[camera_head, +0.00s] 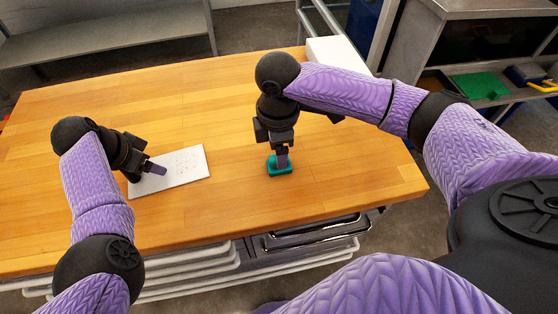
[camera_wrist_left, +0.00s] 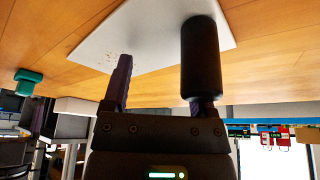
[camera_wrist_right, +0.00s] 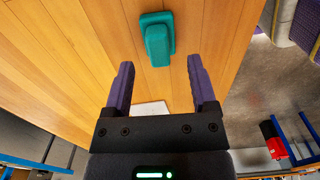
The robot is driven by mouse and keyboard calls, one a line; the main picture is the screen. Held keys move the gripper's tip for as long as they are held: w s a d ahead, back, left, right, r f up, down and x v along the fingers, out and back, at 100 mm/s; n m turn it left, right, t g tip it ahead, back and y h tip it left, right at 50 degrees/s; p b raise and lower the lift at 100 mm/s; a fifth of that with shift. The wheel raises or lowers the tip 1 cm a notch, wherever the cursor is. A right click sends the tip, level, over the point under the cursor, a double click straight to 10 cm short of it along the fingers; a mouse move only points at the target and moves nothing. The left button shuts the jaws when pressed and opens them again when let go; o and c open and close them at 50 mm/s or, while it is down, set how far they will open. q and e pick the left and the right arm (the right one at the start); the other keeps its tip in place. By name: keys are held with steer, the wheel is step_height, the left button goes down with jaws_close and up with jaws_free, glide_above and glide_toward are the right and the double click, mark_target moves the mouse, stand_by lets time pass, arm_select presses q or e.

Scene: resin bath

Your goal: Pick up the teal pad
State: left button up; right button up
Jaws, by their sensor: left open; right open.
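The teal pad (camera_head: 279,172) lies on the wooden table, a small block with a raised part on top. My right gripper (camera_head: 282,158) points down over it, partly hiding it. In the right wrist view the pad (camera_wrist_right: 158,42) shows just beyond the open fingers (camera_wrist_right: 161,64), within their width; I cannot tell whether they touch. The left wrist view shows the pad (camera_wrist_left: 28,82) far off at the left. My left gripper (camera_head: 156,168) is open over a white speckled sheet (camera_head: 187,166). A black cylinder (camera_wrist_left: 199,55) stands in front of its right finger.
The wooden table (camera_head: 220,110) is mostly clear between the white sheet and the teal pad. A white box (camera_head: 340,50) stands at the table's far right edge. A metal shelf (camera_head: 470,90) with a green item (camera_head: 481,86) is off to the right.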

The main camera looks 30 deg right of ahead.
step_height(320, 180, down, 4)
steer(key=shift+d+r, duration=0.1)
steer(key=shift+r, duration=0.05)
jaws_close()
steer(key=shift+r, duration=0.15)
step_height(320, 180, up, 10)
steer(key=shift+f, duration=0.1)
